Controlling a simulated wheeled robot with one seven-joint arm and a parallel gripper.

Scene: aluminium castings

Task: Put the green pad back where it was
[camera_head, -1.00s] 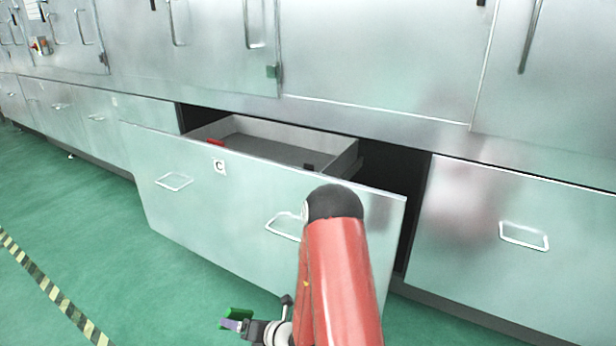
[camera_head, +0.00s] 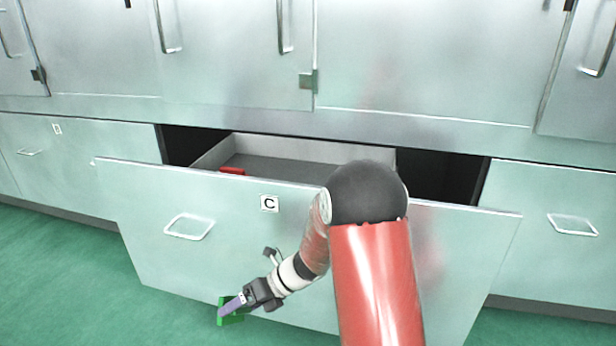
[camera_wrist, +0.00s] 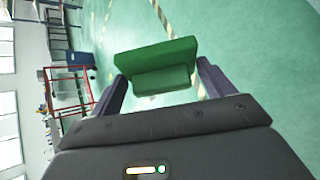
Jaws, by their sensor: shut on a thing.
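The green pad (camera_wrist: 160,62) is a block with a smaller raised part, held between the two fingers of my gripper (camera_wrist: 160,88) in the wrist view. In the head view the pad (camera_head: 224,313) shows at the tip of my gripper (camera_head: 236,305), low in front of the drawer marked C (camera_head: 145,205). The gripper is shut on the pad, above the green floor. The drawer stands pulled open. Inside its tray (camera_head: 300,173) a red object (camera_head: 232,170) lies near the left front. My arm hides the right part of the tray.
Closed drawers stand at left (camera_head: 70,150) and right (camera_head: 560,190), with steel cabinet doors (camera_head: 410,60) above. The open drawer's tall front stands between the gripper and the tray. The floor (camera_head: 60,265) at left is clear. The wrist view shows a red frame (camera_wrist: 78,95).

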